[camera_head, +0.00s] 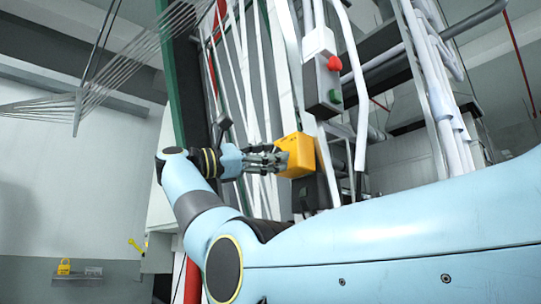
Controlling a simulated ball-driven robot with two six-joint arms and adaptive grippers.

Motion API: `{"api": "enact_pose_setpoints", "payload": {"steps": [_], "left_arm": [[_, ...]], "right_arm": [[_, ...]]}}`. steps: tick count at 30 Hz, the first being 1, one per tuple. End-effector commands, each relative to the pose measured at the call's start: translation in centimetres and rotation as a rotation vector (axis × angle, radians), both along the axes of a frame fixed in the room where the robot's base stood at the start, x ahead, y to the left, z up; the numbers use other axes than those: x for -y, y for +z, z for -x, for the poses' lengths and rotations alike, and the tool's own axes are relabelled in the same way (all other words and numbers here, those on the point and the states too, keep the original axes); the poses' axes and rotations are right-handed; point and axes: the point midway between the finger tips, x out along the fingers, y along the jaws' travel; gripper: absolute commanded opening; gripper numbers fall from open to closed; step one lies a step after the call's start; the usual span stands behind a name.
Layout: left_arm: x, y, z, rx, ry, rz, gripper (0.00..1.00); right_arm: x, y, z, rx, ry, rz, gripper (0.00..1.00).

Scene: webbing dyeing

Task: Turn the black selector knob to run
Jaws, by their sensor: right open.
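A yellow box (301,156) is mounted on the machine frame near the middle of the view. My right gripper (284,159) is open, with its fingertips at the left part of the box's front face. I cannot tell whether they touch it. The black selector knob cannot be made out; the fingers cover part of the face where it may sit. My left gripper is not in view.
A grey control box with a red button (334,63) and a green button (336,97) is above right of the yellow box. White webbing strands (262,75) run behind my gripper. White pipes (425,80) stand at right. A yellow padlock (64,266) is at lower left.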

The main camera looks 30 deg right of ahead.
Motion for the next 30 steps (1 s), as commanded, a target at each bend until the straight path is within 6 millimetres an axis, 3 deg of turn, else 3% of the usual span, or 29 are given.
{"api": "enact_pose_setpoints", "payload": {"steps": [15,30], "left_arm": [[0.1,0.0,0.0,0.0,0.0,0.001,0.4],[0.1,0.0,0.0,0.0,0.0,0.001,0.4]], "right_arm": [[-6.5,-1.9,-1.4,-0.001,0.001,0.0,0.55],[-7.1,-2.1,-1.5,0.0,0.0,0.0,0.55]]}}
